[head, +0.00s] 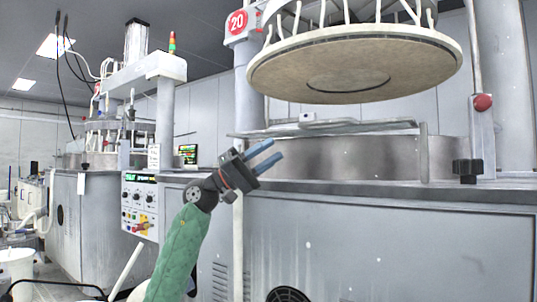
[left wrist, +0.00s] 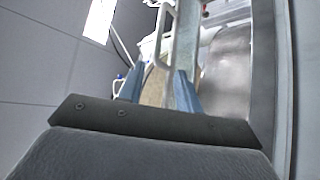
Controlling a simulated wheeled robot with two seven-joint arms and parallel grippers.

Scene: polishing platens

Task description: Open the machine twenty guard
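Machine twenty carries a round red sign (head: 237,22) with the number 20. Its guard appears to be the low grey-blue panel (head: 360,127) along the front of the round metal basin (head: 370,157), with a small raised fitting at its left part. My left gripper (head: 270,155) is in front of the machine, near the panel's left end and a little below it. Its two blue fingers are apart, with nothing held. In the left wrist view the fingers (left wrist: 160,88) also stand apart, and a pale looped bar (left wrist: 163,35) shows beyond them. Contact with the guard is not visible. My right gripper is out of view.
A large round platen (head: 355,62) hangs above the basin. A post with a red knob (head: 482,102) and a black knob (head: 467,168) stand at right. A control panel (head: 140,205) and another machine are at left. A white bucket (head: 17,268) stands lower left.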

